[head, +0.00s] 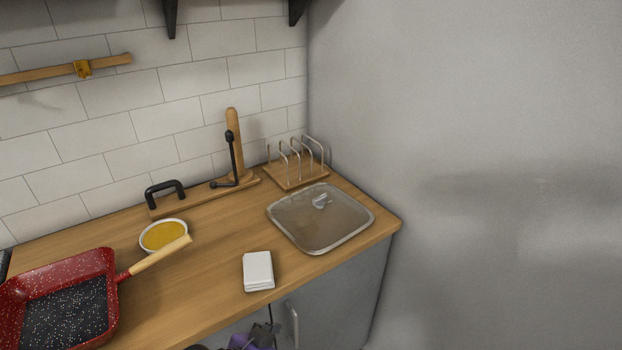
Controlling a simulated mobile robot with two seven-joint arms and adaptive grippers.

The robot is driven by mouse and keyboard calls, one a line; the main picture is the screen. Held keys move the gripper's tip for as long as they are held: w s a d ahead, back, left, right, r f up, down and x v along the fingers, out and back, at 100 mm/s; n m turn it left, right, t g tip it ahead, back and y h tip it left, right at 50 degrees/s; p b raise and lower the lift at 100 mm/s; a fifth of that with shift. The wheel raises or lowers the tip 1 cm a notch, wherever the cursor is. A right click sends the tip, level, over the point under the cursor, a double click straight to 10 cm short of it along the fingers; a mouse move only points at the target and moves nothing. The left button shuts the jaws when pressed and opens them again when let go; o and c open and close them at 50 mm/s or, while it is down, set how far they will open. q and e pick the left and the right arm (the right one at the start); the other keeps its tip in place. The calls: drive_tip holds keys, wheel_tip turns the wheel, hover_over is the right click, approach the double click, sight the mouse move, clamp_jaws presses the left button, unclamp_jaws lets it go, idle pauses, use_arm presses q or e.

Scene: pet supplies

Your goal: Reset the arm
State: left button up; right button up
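A small dark and purple shape (245,341) shows at the bottom edge, in front of the counter's front edge. It is cut off by the frame, and I cannot tell what it is.
The wooden counter (205,265) holds a red speckled pan (108,270), a yellow-filled bowl (163,235), a white stacked block (258,270), a glass lid (319,217), a wire rack (295,165) and a wooden board with a black handle (165,192). A grey wall (470,150) bounds the right.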

use_arm(q)
drive_tip(key=s+a+f+n+t+y, duration=0.1)
drive_tip(key=s+a+f+n+y, duration=0.2)
drive_tip(key=s+a+f, duration=0.3)
drive_tip(key=s+a+f+n+t+y+p, duration=0.1)
drive_tip(key=s+a+f+n+y, duration=0.2)
drive_tip(key=s+a+f, duration=0.3)
drive_tip(key=s+a, duration=0.3)
drive_tip(key=s, duration=0.4)
drive_tip(key=shift+s+a+f+t, duration=0.15)
drive_tip(key=shift+s+a+t, duration=0.2)
drive_tip(key=shift+s+t, duration=0.05)
use_arm(e)
drive_tip(key=shift+a+r, duration=0.1)
drive_tip(key=shift+r, duration=0.5)
drive_tip(key=shift+w+a+r, duration=0.15)
drive_tip(key=shift+w, duration=0.4)
drive_tip(key=shift+s, duration=0.25)
use_arm(q)
drive_tip(key=shift+s+a+f+y, duration=0.15)
drive_tip(key=shift+s+y, duration=0.15)
drive_tip(key=shift+s, duration=0.2)
use_arm(e)
drive_tip(key=shift+s+d, duration=0.2)
drive_tip(key=shift+s, duration=0.05)
drive_tip(key=shift+w, duration=0.1)
